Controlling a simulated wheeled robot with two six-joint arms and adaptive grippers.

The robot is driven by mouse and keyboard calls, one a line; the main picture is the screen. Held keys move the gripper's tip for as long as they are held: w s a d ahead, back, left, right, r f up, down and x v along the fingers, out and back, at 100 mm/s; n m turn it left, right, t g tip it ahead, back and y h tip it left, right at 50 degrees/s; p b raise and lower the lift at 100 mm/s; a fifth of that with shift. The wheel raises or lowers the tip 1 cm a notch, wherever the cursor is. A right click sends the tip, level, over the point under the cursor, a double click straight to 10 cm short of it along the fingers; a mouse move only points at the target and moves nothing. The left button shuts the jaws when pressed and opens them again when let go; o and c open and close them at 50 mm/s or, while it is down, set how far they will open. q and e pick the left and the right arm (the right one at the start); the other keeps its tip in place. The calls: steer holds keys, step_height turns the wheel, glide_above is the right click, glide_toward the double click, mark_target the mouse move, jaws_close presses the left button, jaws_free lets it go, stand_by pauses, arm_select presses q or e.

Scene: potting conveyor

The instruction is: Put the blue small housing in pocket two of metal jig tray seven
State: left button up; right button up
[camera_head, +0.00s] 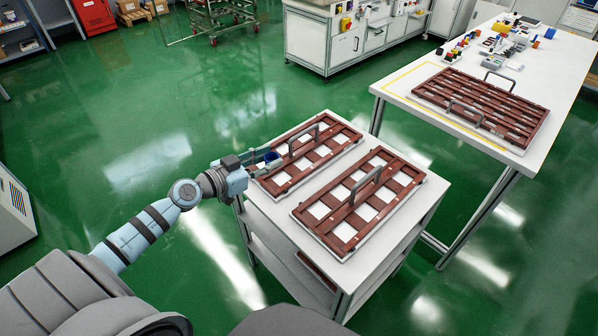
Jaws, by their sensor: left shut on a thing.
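The small blue housing (272,156) is in the jaws of my left gripper (266,160), which is shut on it. The gripper is over the left end of the rear brown jig tray (338,127) on the white cart. I cannot tell whether the housing touches the tray. A second brown jig tray (342,247) lies in front and to the right. Both trays have grey handles and rows of pale square pockets. No tray number is readable. My right gripper is not in view.
The white cart (425,210) has lower shelves. A white table (395,88) at the right bears another brown rack (480,105) and several small coloured parts at its far end. Cabinets stand behind. Open green floor lies to the left.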

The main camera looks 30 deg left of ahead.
mark_target(273, 213)
arm_select(q)
step_height(273, 213, down, 20)
steer(key=b, duration=1.7)
steer(key=shift+r, duration=0.15)
steer(key=o, duration=0.4)
steer(key=shift+f, duration=0.2)
steer(key=shift+c, duration=0.2)
steer(key=o, duration=0.4)
steer(key=shift+o, duration=0.2)
steer(key=shift+r, duration=0.1)
